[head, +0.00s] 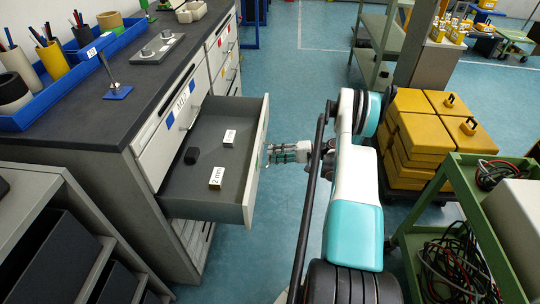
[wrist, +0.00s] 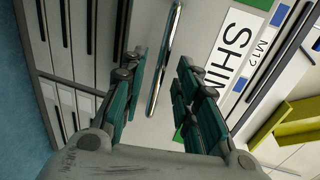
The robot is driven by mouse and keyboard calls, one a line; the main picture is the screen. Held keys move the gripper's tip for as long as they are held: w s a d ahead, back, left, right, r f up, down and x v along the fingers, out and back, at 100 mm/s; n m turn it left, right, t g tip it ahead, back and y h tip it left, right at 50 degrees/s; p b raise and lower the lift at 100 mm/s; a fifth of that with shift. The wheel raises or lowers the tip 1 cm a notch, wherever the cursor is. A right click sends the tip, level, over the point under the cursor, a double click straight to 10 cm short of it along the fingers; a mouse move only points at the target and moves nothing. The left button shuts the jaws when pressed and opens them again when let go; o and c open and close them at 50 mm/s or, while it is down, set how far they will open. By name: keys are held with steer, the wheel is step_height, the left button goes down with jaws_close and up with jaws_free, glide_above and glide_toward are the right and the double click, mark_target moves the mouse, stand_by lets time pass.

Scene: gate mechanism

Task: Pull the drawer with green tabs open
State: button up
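The drawer (head: 247,196) is pulled out from the grey cabinet, and its inside shows. It holds a small black block (head: 191,156) and two white labelled blocks (head: 229,138). In the wrist view its pale front (wrist: 150,122) carries a "SHIM" label (wrist: 234,47), green tabs (wrist: 281,14) and a metal bar handle (wrist: 166,58). My gripper (head: 288,153) is at the outer side of the drawer front. In the wrist view my gripper (wrist: 160,88) has its fingers apart, with the handle showing between them; neither finger visibly touches it.
The cabinet's dark worktop (head: 120,98) holds blue trays and pen cups. Blue-tabbed and red-tabbed drawers are shut. Yellow cases (head: 410,131) and a green cart (head: 458,185) stand right of my arm. Blue floor (head: 285,85) is clear beyond the drawer.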

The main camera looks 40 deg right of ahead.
steer(key=v, duration=0.9)
steer(key=shift+d, duration=0.15)
steer(key=shift+r, duration=0.15)
